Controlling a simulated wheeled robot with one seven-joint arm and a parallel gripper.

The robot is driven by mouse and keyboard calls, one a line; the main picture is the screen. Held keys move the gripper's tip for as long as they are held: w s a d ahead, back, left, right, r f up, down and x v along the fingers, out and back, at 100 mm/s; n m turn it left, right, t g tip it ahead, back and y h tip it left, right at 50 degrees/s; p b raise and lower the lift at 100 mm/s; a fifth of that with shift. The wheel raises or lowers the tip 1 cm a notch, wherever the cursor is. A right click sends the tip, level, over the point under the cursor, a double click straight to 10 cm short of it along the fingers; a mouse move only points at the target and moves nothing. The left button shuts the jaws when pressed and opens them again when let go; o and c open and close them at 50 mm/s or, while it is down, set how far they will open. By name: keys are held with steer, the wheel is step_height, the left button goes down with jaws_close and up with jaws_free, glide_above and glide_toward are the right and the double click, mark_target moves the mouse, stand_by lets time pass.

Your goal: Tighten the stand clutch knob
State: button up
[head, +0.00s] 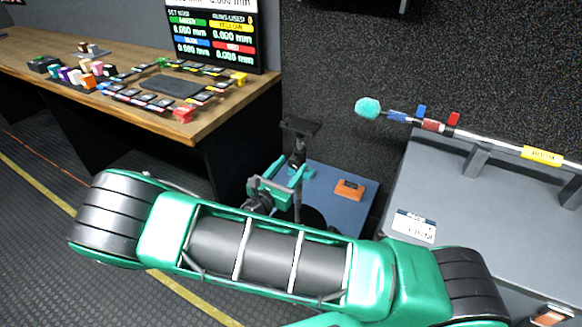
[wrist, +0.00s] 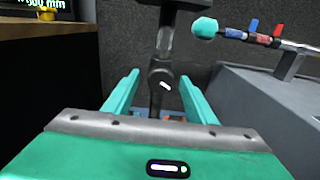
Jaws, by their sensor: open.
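A black stand with a flat top plate (head: 300,126) rises from a blue base area beside the desk. Its dark clutch knob (wrist: 161,82), with a short white mark, shows in the wrist view on the upright post (wrist: 165,42). My gripper (head: 281,178) is at the stand in the head view. In the wrist view my gripper's (wrist: 160,78) two green fingers are open, one on each side of the knob, with visible gaps. Nothing is held. The lower post is partly hidden by my gripper and arm.
A wooden desk (head: 130,62) with colored blocks and a screen (head: 213,38) stands left. A grey case or counter (head: 480,200) stands right, carrying a boom pole (head: 490,134) with a teal tip (head: 368,108). An orange box (head: 349,189) lies on the blue surface (head: 335,180).

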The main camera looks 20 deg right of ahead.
steer(key=shift+w+d, duration=0.2)
steer(key=c, duration=1)
steer(key=shift+c, duration=0.2)
